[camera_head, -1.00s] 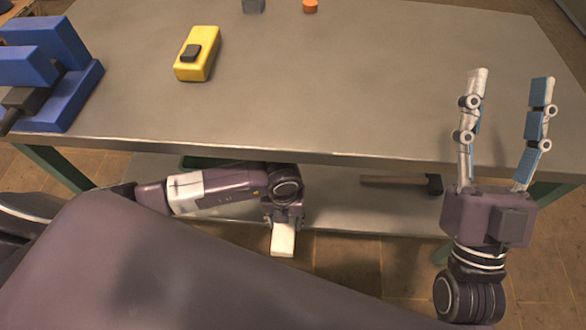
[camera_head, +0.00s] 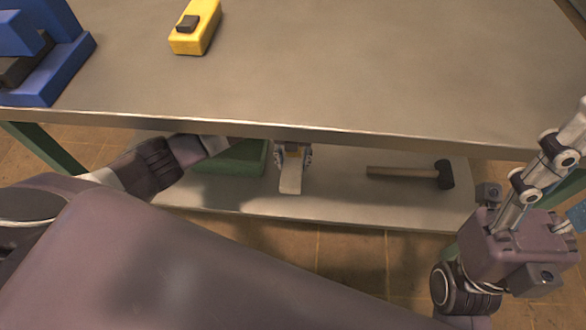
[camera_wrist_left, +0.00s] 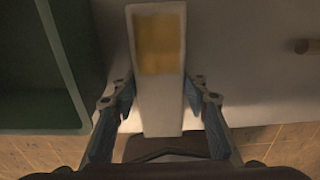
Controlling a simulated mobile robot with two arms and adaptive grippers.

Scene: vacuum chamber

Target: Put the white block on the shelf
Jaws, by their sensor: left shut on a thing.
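My left gripper (camera_head: 292,155) is under the table top, over the lower shelf (camera_head: 335,205), and is shut on the white block (camera_head: 291,178). In the left wrist view the white block (camera_wrist_left: 158,112) stands out between the two fingers (camera_wrist_left: 160,92) and shows a yellow patch on its face. The block is over the shelf surface; I cannot tell whether it touches it. My right gripper (camera_head: 570,180) is at the right edge, empty, with its fingers apart and their tips cut off by the frame.
A green bin (camera_head: 232,160) is on the shelf just left of the block; it also shows in the left wrist view (camera_wrist_left: 40,112). A hammer (camera_head: 400,172) lies to the right. A yellow box (camera_head: 196,28) and a blue device (camera_head: 50,80) are on the table top (camera_head: 320,70).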

